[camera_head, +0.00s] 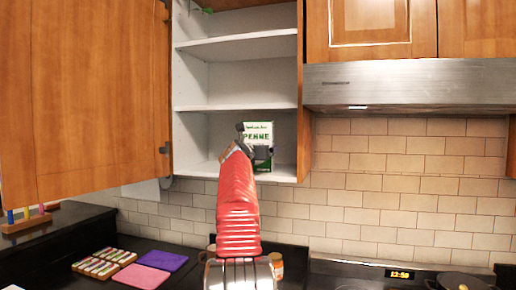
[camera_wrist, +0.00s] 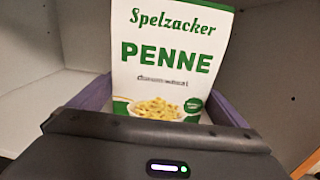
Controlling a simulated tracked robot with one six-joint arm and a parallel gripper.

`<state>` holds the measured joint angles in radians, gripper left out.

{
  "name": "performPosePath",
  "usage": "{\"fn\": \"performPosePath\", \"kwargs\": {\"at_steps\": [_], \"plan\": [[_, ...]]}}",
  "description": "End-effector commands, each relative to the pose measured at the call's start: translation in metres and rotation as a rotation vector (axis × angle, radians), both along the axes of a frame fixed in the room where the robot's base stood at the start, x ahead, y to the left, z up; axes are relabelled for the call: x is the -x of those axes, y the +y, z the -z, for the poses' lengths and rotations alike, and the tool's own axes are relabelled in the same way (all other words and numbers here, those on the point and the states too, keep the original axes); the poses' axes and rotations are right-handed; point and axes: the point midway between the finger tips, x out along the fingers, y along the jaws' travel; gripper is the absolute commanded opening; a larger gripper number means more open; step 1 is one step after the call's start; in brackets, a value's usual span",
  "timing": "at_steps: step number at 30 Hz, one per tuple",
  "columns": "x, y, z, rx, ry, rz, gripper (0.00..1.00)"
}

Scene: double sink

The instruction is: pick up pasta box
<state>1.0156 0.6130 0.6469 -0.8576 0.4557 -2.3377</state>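The pasta box (camera_head: 258,140) is white and green with PENNE on its front and stands upright on the bottom shelf of the open cabinet. It fills the middle of the wrist view (camera_wrist: 165,60). My gripper (camera_head: 251,142) is in front of the box at the shelf, partly covering it in the head view. In the wrist view my gripper's purple fingers (camera_wrist: 160,100) are spread, one on each side of the box's lower part. They look open. Whether they touch the box cannot be told. The box's bottom is hidden behind the gripper body.
The cabinet's upper shelves (camera_head: 236,45) look mostly empty. Its open door (camera_head: 85,100) is at left and the range hood (camera_head: 410,85) at right.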

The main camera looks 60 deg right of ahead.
Motion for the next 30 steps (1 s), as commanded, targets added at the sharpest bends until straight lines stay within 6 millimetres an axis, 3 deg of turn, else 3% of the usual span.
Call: {"fn": "performPosePath", "kwargs": {"at_steps": [17, 30], "plan": [[-0.0006, 0.0001, 0.0001, 0.000, -0.001, -0.001, 0.55], [-0.0020, 0.0014, -0.0050, 0.004, -0.003, -0.003, 0.55]]}}
